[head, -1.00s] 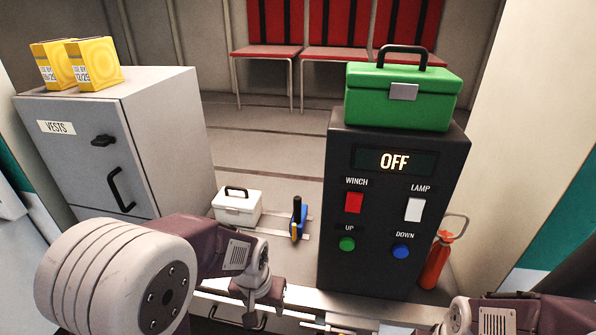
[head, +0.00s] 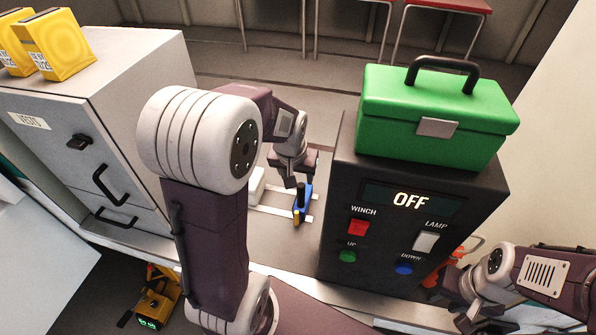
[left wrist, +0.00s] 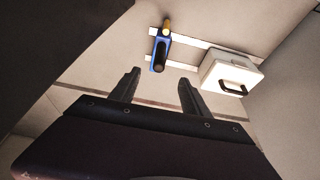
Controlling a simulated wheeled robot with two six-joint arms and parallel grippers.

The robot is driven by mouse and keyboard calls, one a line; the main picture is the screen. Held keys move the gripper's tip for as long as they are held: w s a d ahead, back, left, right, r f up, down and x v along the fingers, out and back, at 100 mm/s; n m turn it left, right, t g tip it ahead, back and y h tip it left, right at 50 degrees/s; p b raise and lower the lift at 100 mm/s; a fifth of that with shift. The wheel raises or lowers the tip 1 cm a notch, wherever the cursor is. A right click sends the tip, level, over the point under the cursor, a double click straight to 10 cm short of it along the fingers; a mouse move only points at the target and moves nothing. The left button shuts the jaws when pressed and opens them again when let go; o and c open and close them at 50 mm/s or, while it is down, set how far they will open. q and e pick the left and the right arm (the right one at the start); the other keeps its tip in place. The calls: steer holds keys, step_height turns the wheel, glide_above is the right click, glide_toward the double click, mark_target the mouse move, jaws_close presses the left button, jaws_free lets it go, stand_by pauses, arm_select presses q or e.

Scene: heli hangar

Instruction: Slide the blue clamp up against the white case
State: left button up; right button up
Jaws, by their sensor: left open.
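My left gripper (head: 293,178) is above and just behind the clamp. Its fingers (left wrist: 158,88) are open and empty. My right gripper (head: 470,316) is at the lower right, its fingers unclear.
The black control box (head: 345,225) carries a green toolbox (head: 430,125) and stands close right of the clamp. The grey cabinet (head: 150,105) with yellow boxes (head: 58,45) stands left. A red-orange bottle (head: 440,272) is behind my right arm.

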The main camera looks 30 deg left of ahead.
arm_select(q)
steer(key=b, duration=0.3)
glide_above(300, 187)
steer(key=s, duration=0.1)
steer(key=f, duration=0.5)
steer(key=shift+s+d, duration=0.15)
steer(key=shift+d, duration=0.05)
step_height(300, 187, down, 3)
steer(key=b, duration=0.3)
steer(key=b+x, duration=0.1)
steer(key=x, duration=0.1)
steer(key=b+x, duration=0.1)
steer(key=x, duration=0.1)
steer(key=shift+w+f, duration=0.2)
steer(key=shift+w, duration=0.15)
steer(key=shift+f+b, duration=0.35)
steer(key=shift+b, duration=0.1)
arm_select(e)
step_height(300, 187, down, 10)
steer(key=shift+w, duration=0.4)
arm_select(q)
steer(key=shift+w+a, duration=0.1)
steer(key=shift+c, duration=0.3)
arm_select(e)
steer(key=shift+a+r, duration=0.1)
steer(key=shift+r, duration=0.05)
arm_select(q)
jaws_close()
arm_select(e)
steer(key=shift+w, duration=0.1)
